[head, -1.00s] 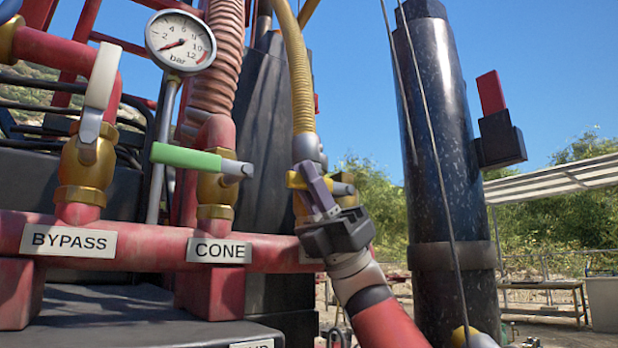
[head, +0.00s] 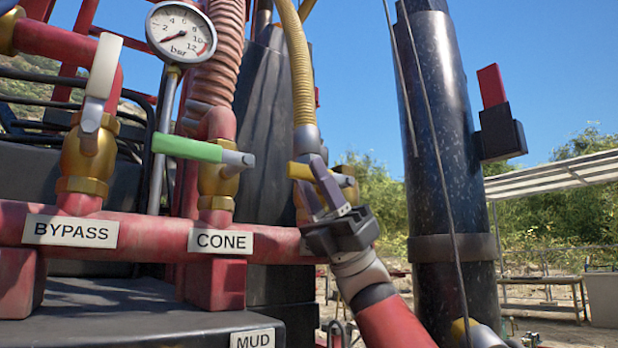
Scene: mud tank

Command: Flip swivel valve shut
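The third valve on the red manifold, right of the one marked CONE, has a yellow handle (head: 299,171) lying roughly crosswise. Its own label is hidden behind my gripper, so I cannot read it as the swivel valve. My gripper (head: 315,187) is at this handle, coming up from the lower right. Its two grey-purple fingers are apart, and one crosses in front of the handle. I cannot tell whether they touch it. The gripper's body hides most of the valve's lower part.
The CONE valve's green handle (head: 188,147) lies crosswise close to the left. The BYPASS valve's white handle (head: 103,66) stands upright. A yellow hose (head: 298,70) rises above the third valve. A dark cylinder (head: 440,130) stands on the right. A pressure gauge (head: 181,31) is at upper left.

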